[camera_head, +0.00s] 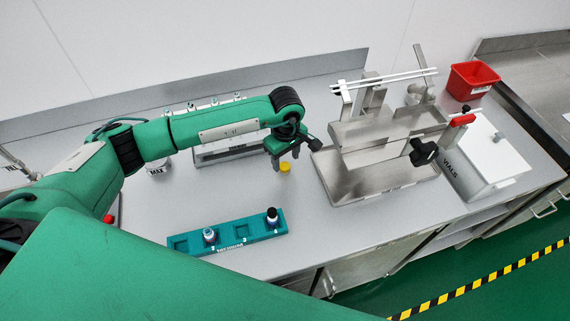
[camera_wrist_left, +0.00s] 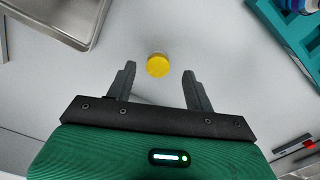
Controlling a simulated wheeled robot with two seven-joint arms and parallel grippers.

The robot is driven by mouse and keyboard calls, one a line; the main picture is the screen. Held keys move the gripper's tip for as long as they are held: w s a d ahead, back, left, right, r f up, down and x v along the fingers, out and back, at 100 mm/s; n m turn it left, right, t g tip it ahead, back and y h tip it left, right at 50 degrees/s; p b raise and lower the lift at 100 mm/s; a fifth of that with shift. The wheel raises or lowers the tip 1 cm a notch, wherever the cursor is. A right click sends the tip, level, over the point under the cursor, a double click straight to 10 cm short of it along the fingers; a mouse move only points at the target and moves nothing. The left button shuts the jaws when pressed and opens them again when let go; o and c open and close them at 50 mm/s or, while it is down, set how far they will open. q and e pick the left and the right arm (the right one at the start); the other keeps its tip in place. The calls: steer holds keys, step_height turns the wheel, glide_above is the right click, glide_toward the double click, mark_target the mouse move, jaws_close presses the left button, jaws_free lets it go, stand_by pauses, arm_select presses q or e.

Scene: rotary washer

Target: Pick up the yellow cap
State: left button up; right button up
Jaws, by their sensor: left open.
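My left gripper (camera_head: 286,165) points down at the worktop near the cap. In the left wrist view its two fingers (camera_wrist_left: 159,71) are apart with nothing between them. I cannot tell the exact height of the fingertips over the worktop. My right gripper shows in neither view.
A teal rack (camera_head: 190,243) with two vials stands nearer to me. The steel washer (camera_head: 345,188) stands right of the cap. A white box (camera_head: 490,165) and a red bin (camera_head: 472,79) are farther right. Bare worktop (camera_head: 300,215) lies between the rack and the washer.

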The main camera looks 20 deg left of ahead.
mark_target(285, 165)
arm_select(q)
steer(key=shift+w+a+f+p, duration=0.1)
steer(key=shift+f+p, duration=0.25)
steer(key=shift+f, duration=0.6)
steer(key=shift+w+a+f+p, duration=0.1)
steer(key=shift+f+p, duration=0.2)
steer(key=shift+f, duration=0.6)
steer(key=c, duration=1)
steer(key=shift+r, duration=0.1)
